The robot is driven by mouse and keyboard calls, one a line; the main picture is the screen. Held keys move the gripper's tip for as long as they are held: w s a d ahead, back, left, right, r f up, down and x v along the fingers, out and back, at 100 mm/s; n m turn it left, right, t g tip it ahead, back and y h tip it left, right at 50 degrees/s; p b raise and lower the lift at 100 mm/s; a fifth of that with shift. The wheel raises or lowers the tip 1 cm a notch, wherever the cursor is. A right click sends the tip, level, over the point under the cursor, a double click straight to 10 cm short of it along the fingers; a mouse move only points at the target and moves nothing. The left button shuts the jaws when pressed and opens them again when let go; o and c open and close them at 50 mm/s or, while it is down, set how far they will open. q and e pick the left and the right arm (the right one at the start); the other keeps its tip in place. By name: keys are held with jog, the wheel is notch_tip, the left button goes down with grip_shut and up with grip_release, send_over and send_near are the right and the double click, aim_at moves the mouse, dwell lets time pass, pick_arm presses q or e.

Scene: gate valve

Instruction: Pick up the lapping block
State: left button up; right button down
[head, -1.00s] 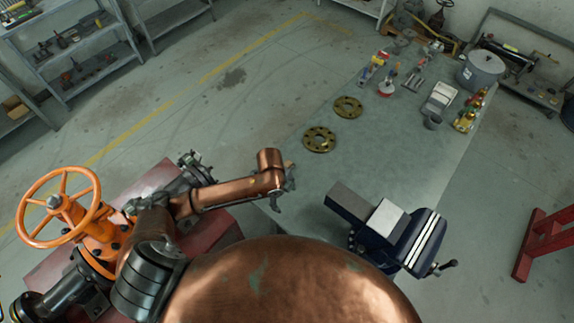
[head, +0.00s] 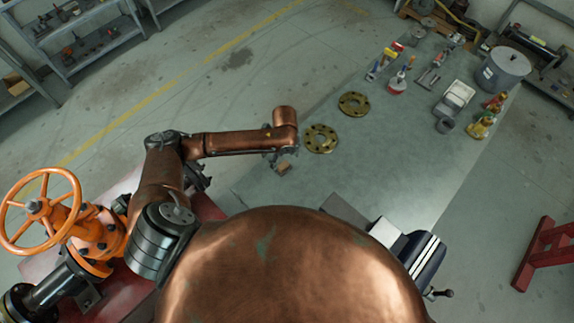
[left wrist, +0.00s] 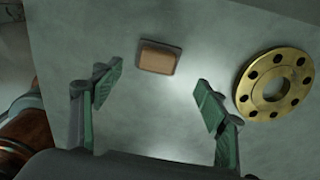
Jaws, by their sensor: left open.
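The lapping block appears to be the small brown block (left wrist: 158,57) with a dark rim, lying flat on the grey table in the left wrist view. It sits just beyond the gap between my fingertips, roughly centred. It also shows as a small brown patch (head: 284,169) by the gripper in the head view. My left gripper (left wrist: 160,78) is open and empty, its two green-padded fingers spread to either side of the block's line, not touching it. In the head view the left gripper (head: 277,156) is partly hidden under its wrist. My right gripper is not in view.
A brass flange (head: 320,139) lies right of the gripper, with a second flange (head: 353,104) beyond. A blue vise (head: 420,262) stands at the near right, partly hidden by my body. Bottles, a pot (head: 503,69) and tools stand farther back. An orange handwheel valve (head: 40,211) is at left.

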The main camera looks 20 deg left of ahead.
aim_at(283, 165)
pick_arm(q)
jog(key=shift+s+a+f, duration=0.2)
jog(key=shift+a+f, duration=0.05)
jog(key=shift+f, duration=0.3)
jog(key=shift+s+a+f, duration=0.15)
jog(key=shift+a+f, duration=0.1)
jog(key=shift+f, duration=0.25)
jog(key=shift+w+f, duration=0.1)
jog(key=shift+f, duration=1.6)
jog(key=shift+d, duration=0.1)
jog(key=c, duration=1.5)
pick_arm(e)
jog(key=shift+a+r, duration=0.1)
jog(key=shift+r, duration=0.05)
pick_arm(q)
jog(key=shift+w, duration=0.1)
